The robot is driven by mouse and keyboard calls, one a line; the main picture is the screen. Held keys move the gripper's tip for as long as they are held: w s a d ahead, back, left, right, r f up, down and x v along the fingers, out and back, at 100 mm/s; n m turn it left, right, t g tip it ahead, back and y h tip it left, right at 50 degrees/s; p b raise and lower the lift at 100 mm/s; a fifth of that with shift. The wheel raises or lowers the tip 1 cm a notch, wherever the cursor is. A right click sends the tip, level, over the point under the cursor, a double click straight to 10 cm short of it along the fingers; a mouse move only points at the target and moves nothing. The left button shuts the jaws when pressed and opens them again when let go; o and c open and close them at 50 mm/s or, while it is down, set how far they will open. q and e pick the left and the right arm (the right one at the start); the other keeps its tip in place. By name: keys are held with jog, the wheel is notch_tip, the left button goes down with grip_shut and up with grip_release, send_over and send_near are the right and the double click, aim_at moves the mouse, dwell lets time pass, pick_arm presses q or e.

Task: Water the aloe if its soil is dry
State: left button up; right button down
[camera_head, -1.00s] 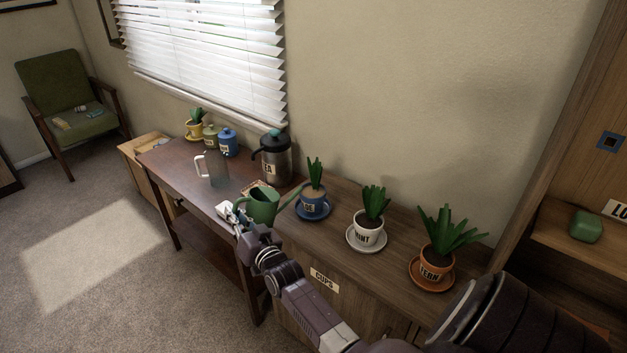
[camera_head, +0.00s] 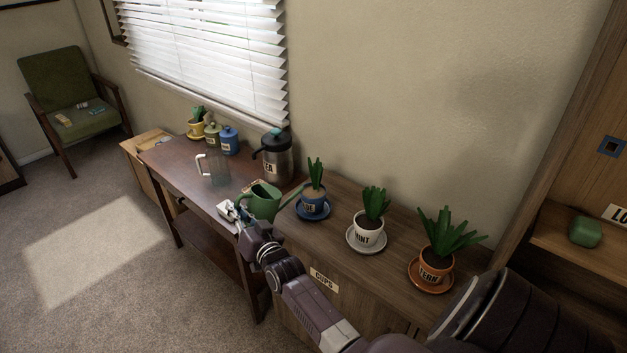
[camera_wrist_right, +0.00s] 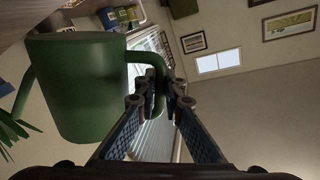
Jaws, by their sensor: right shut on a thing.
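The aloe is in a blue pot (camera_head: 314,201) on a blue saucer (camera_head: 313,216); only the end of its label shows. Its soil (camera_head: 314,190) looks pale tan, lighter than the dark soil in the mint and fern pots. A green watering can (camera_head: 264,204) is just left of the aloe, its spout pointing right toward that pot. My right gripper (camera_head: 239,213) is shut on the can's handle; the can (camera_wrist_right: 78,85) and handle (camera_wrist_right: 158,62) show large in the right wrist view. I cannot tell if the can touches the desk. My left gripper is not in view.
A mint pot (camera_head: 367,233) and a fern pot (camera_head: 433,265) stand to the right on the cabinet. A tea pitcher (camera_head: 277,157), a clear jug (camera_head: 213,167), canisters and a yellow pot (camera_head: 196,130) stand behind on the desk (camera_head: 175,161).

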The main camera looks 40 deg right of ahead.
jog(key=shift+d+r, duration=0.2)
jog(key=shift+r, duration=0.1)
jog(key=shift+a+r, duration=0.15)
jog(key=shift+a, duration=0.05)
jog(key=shift+d+r+m+p, duration=0.2)
jog(key=shift+d+m+p, duration=0.15)
jog(key=shift+d, duration=0.1)
jog(key=shift+a+r, duration=0.15)
jog(key=shift+a, duration=0.1)
jog(key=shift+s+d+r, duration=0.1)
jog(key=shift+d+r, duration=0.05)
jog(key=shift+d, duration=0.25)
jog(key=shift+r+p, duration=0.1)
jog(key=shift+p, duration=0.25)
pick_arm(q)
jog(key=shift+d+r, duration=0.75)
pick_arm(e)
jog(key=shift+a, duration=0.15)
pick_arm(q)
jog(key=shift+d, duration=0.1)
pick_arm(e)
jog(key=shift+d, duration=0.25)
